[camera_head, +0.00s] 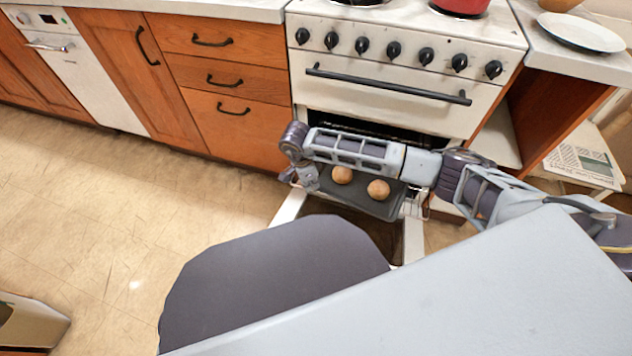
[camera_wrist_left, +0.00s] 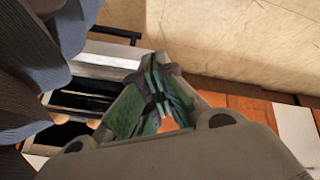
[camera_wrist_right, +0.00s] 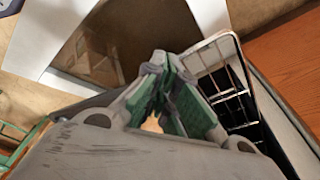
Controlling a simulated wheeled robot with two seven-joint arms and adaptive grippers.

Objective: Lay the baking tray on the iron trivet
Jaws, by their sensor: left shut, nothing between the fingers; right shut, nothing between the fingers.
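The baking tray (camera_head: 345,196) is dark grey, carries round buns (camera_head: 378,189), and sits at the mouth of the open oven in the head view. My right arm crosses in front of it and hides part of it. My right gripper (camera_head: 305,182) points down by the tray's left edge; I cannot tell whether it touches. In the right wrist view its fingers (camera_wrist_right: 165,90) are shut and empty. My left gripper (camera_wrist_left: 160,92) shows only in its wrist view, shut and empty. I cannot make out the iron trivet in any view.
The white stove (camera_head: 400,75) has its oven door (camera_head: 290,212) lowered. A wire rack (camera_wrist_right: 225,85) shows in the right wrist view. A red pot (camera_head: 460,4) stands on the stove. A white plate (camera_head: 580,32) sits on the right counter.

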